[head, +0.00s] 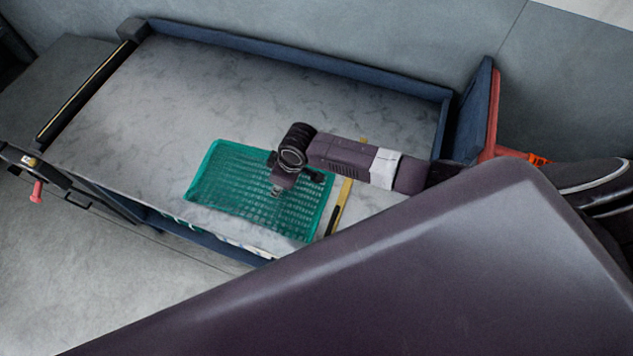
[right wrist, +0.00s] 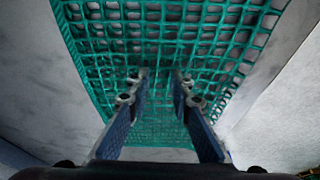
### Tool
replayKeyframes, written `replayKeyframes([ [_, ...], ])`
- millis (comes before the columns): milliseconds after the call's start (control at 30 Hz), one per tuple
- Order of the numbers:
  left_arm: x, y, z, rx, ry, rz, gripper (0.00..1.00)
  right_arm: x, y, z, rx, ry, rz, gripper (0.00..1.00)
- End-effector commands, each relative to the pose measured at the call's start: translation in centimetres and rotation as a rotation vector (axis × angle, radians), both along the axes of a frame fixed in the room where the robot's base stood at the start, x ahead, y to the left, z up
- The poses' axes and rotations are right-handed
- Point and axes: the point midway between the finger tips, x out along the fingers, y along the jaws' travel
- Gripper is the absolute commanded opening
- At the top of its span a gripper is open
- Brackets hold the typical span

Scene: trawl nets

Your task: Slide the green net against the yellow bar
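The green net (head: 225,185) lies flat on the grey table top, near its front edge. It also fills much of the right wrist view (right wrist: 150,30). The yellow bar (head: 346,192), with a dark section toward its near end, lies just right of the net, a narrow strip of table between them. My right arm crosses over the bar and hides part of it. My right gripper (head: 284,188) is over the right half of the net. In the right wrist view its two fingers (right wrist: 162,80) are apart with only net mesh showing between them. I cannot tell whether they touch the net. My left gripper is out of view.
The table (head: 200,90) has a raised blue rim (head: 290,58) at the back and a dark bar with a thin yellow line (head: 82,95) at its left end. A blue and red panel (head: 487,110) stands at the right end. The table top behind the net is clear.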

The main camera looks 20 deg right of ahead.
Motion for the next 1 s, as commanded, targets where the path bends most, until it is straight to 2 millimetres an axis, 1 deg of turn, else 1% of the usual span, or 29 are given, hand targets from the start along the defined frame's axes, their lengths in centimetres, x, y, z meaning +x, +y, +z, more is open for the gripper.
replayKeyframes([
  [33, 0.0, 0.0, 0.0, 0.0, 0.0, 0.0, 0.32, -0.5, -0.5, -0.2, -0.004, 0.005, -0.001, 0.2],
  [533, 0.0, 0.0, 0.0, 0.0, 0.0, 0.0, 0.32, -3.0, -2.9, -0.2, -0.003, 0.004, -0.001, 0.2],
  [633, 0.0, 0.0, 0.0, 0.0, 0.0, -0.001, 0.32, -2.8, -2.7, 0.1, -0.001, 0.003, 0.0, 0.2],
  [767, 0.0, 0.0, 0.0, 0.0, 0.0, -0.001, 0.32, -2.7, -2.7, 1.7, -0.001, 0.0, 0.0, 0.2],
  [1000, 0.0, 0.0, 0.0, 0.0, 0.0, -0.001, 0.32, -2.6, -2.6, 5.4, 0.0, -0.001, 0.0, 0.2],
])
